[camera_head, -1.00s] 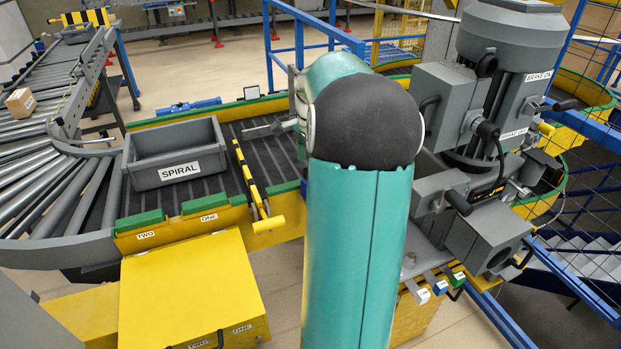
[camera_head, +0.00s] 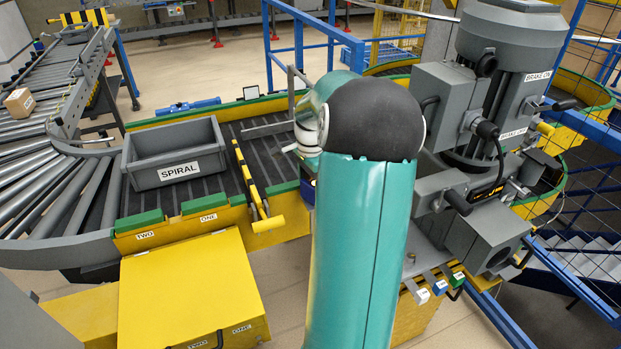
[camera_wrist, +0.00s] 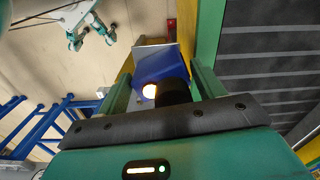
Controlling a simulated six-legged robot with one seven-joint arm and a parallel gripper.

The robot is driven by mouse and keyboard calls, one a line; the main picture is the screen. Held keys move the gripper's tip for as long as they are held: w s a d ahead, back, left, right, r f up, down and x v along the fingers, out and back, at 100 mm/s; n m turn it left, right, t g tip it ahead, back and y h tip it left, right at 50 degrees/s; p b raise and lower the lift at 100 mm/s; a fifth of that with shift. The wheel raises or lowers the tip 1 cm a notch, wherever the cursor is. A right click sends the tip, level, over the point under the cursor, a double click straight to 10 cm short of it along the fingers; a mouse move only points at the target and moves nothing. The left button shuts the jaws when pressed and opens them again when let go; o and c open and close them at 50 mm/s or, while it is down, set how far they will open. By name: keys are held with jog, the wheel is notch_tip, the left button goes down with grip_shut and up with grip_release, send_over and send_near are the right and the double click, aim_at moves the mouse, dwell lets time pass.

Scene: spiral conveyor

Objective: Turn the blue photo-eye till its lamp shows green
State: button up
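The blue photo-eye (camera_wrist: 160,64) is in the wrist view, between the two green fingers of my gripper (camera_wrist: 161,70). The fingers stand apart, one on each side of it, with narrow gaps seeming to show; I cannot tell whether either touches. A dark round part beside the lamp is partly hidden by my gripper's palm. In the head view my arm hides most of my gripper, and a small dark blue piece (camera_head: 308,191), seemingly the photo-eye, shows at the conveyor's near edge.
A grey tote marked SPIRAL (camera_head: 178,155) sits on the conveyor, left of a yellow-and-black striped bar (camera_head: 246,174). A grey motor unit (camera_head: 490,110) stands close on the right. A yellow box (camera_head: 190,290) is at front left. Blue railings (camera_head: 300,45) stand behind.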

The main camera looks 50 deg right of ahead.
jog(key=c, duration=0.4)
jog(key=shift+o, duration=0.2)
jog(key=m, duration=0.2)
jog(key=shift+w+m, duration=0.1)
jog(key=shift+m, duration=0.9)
jog(key=shift+s+d, duration=0.15)
jog(key=shift+s, duration=0.05)
jog(key=shift+r, duration=0.1)
